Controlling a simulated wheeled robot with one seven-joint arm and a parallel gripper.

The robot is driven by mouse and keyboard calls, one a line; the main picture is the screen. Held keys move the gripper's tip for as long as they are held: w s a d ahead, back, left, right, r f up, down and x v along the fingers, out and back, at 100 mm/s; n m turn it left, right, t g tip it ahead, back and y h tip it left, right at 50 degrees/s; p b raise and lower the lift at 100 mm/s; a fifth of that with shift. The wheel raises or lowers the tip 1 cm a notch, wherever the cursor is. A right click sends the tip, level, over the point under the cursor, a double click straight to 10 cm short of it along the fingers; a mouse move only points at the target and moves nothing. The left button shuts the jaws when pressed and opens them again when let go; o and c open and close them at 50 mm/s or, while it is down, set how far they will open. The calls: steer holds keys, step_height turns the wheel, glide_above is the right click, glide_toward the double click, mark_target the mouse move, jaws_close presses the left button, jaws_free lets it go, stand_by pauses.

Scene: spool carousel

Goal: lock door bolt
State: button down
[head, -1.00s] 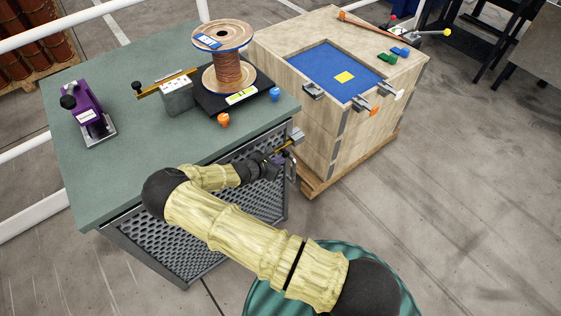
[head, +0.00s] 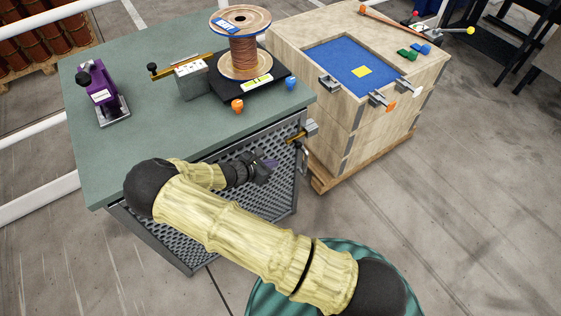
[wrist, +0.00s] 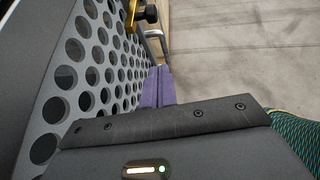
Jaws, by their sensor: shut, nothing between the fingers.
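The door bolt (head: 296,137) is a brass bar near the upper right corner of the perforated grey cabinet door (head: 205,225). A grey bracket (head: 311,127) sits at its right end. In the wrist view the brass bolt (wrist: 131,12) and its black knob (wrist: 147,15) are at the top edge, partly cut off. How far the bolt is slid cannot be told. My gripper (head: 271,163) is shut and empty, in front of the door, left of and below the bolt and apart from it. Its purple fingers (wrist: 158,86) point toward the door's right side.
A grey door handle (head: 303,157) stands below the bolt; it also shows in the wrist view (wrist: 155,42). The green bench top (head: 160,130) carries a wire spool (head: 243,50) and a purple tool (head: 100,90). A wooden crate (head: 345,145) stands close at right.

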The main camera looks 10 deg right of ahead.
steer(key=shift+v, duration=1.8)
steer(key=s+d+r+m+g+y, duration=0.1)
steer(key=s+d+r+m+y, duration=0.2)
steer(key=r+m, duration=0.4)
steer(key=s+d+r+m+g+y, duration=0.1)
steer(key=s+d+r+m+y, duration=0.2)
steer(key=s+d+r+m, duration=0.3)
steer(key=s+d+r+m+g+y, duration=0.2)
steer(key=s+r+m, duration=0.6)
steer(key=m, duration=0.4)
steer(key=d+r+y, duration=0.1)
steer(key=d, duration=0.1)
steer(key=shift+d+r, duration=0.3)
steer(key=shift+d, duration=0.05)
